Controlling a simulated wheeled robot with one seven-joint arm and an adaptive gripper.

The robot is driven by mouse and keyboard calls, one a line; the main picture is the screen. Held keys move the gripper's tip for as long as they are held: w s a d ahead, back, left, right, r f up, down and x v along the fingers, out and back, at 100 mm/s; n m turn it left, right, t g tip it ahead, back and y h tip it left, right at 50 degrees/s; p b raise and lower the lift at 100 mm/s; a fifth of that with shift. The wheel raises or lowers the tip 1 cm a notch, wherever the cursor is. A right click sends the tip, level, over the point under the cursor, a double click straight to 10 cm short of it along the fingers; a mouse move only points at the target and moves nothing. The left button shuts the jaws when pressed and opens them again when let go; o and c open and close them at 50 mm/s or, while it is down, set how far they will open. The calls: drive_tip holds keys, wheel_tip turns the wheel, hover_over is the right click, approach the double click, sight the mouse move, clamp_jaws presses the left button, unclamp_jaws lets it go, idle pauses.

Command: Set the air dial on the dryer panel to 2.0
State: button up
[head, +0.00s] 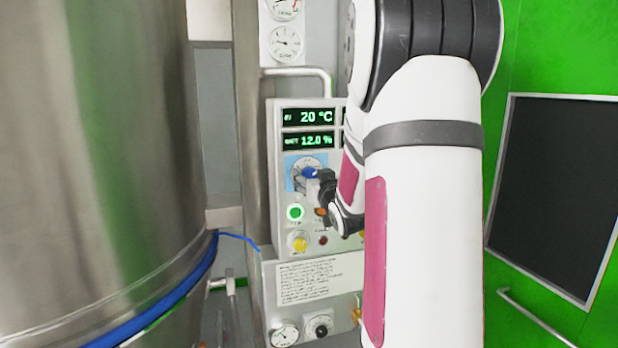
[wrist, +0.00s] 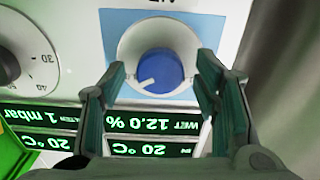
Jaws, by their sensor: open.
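The dryer panel (head: 285,225) is a pale upright box in the head view. A blue knob (wrist: 160,70) on a round pale dial with a light blue backing fills the middle of the wrist view, which is upside down. The knob also shows in the head view (head: 310,172). A white pointer mark is at its lower left in the wrist view; the label is cut off, so I cannot tell whether this is the air dial. My gripper (wrist: 161,68) is open, a finger on either side of the knob; contact is unclear. In the head view my gripper (head: 325,190) partly covers the dial.
A second dial (wrist: 25,55), with 30 and 40 readable, is at the left of the wrist view. Readouts (head: 308,140) show 20 °C and 12.0 %. A lit green button (head: 295,212) and yellow knob (head: 300,244) sit below. A large steel vessel (head: 100,170) stands left.

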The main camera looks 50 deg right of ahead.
drive_tip(key=shift+w+d, duration=0.1)
drive_tip(key=shift+w, duration=0.05)
drive_tip(key=c, duration=1.1)
drive_tip(key=shift+c, duration=0.2)
